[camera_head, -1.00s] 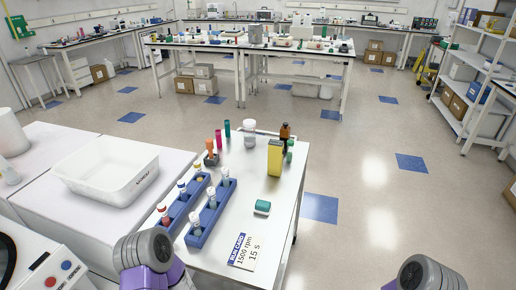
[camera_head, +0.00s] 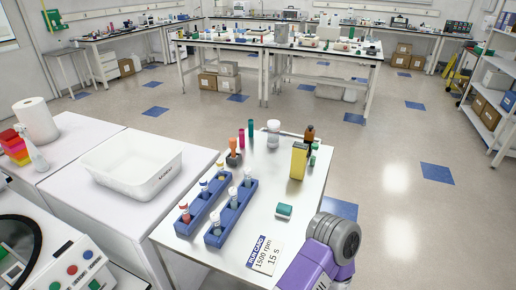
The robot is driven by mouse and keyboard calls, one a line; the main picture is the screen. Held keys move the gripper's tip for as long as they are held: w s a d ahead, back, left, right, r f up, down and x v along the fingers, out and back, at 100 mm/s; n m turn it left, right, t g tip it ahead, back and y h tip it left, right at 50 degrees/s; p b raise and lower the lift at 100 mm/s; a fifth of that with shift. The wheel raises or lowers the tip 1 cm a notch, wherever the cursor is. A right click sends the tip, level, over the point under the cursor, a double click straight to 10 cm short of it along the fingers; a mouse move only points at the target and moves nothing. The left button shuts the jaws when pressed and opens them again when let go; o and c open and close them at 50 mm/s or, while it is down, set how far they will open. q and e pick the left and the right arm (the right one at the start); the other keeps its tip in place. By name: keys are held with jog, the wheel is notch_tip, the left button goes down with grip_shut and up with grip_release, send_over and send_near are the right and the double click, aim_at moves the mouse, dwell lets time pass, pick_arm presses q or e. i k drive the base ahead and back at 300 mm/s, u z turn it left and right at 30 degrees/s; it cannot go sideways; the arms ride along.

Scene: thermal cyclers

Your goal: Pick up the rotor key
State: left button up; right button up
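I cannot tell for sure which thing is the rotor key. An orange-topped upright item in a dark base (camera_head: 233,152) stands on the far left part of the white table (camera_head: 210,265) and could be it. Two blue racks with capped tubes, a left one (camera_head: 203,205) and a right one (camera_head: 231,213), stand nearer. A purple and grey link of my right arm shows at the lower right, over the table's right edge. Neither gripper is in view.
A yellow box (camera_head: 298,162), a brown bottle (camera_head: 309,134), a clear jar (camera_head: 273,134) and a small teal block (camera_head: 284,210) are on the table. A run card (camera_head: 266,254) lies in front. A white bin (camera_head: 132,165) and a machine with buttons (camera_head: 80,263) are at the left.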

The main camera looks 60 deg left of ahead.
aim_at(233, 141)
jog(key=i, duration=1.75)
jog(key=u, duration=1.6)
jog(key=i, duration=4.2)
jog(key=u, duration=3)
jog(key=i, duration=2.15)
jog(key=u, duration=0.05)
